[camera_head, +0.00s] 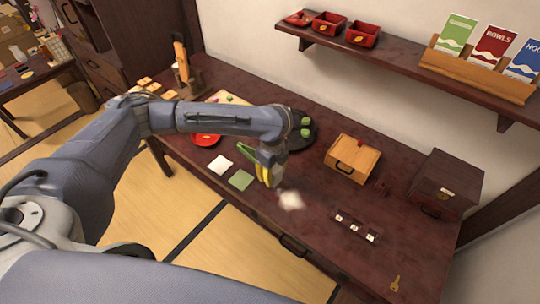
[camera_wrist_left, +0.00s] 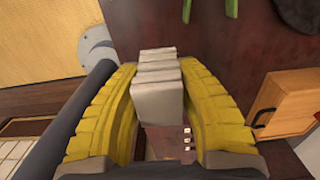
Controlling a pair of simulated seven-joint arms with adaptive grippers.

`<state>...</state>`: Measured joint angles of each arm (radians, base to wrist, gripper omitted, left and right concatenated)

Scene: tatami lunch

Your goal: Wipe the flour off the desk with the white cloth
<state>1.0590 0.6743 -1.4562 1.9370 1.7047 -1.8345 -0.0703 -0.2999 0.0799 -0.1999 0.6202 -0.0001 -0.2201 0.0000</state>
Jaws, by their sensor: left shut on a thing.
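My left gripper (camera_head: 264,176), with yellow fingers, is over the front middle of the dark desk (camera_head: 310,255). In the left wrist view its fingers are shut on a pale, layered block that looks like the folded white cloth (camera_wrist_left: 158,78). A whitish patch of flour (camera_head: 291,201) lies on the desk just right of and in front of the gripper in the head view. The fingers hide most of the cloth in the head view, so I cannot tell whether it touches the desk. My right gripper is out of view.
A wooden box (camera_head: 352,158), a dark box (camera_head: 445,184), a small strip (camera_head: 356,227) and a key (camera_head: 396,283) are to the right. A black plate (camera_head: 299,131) is behind.

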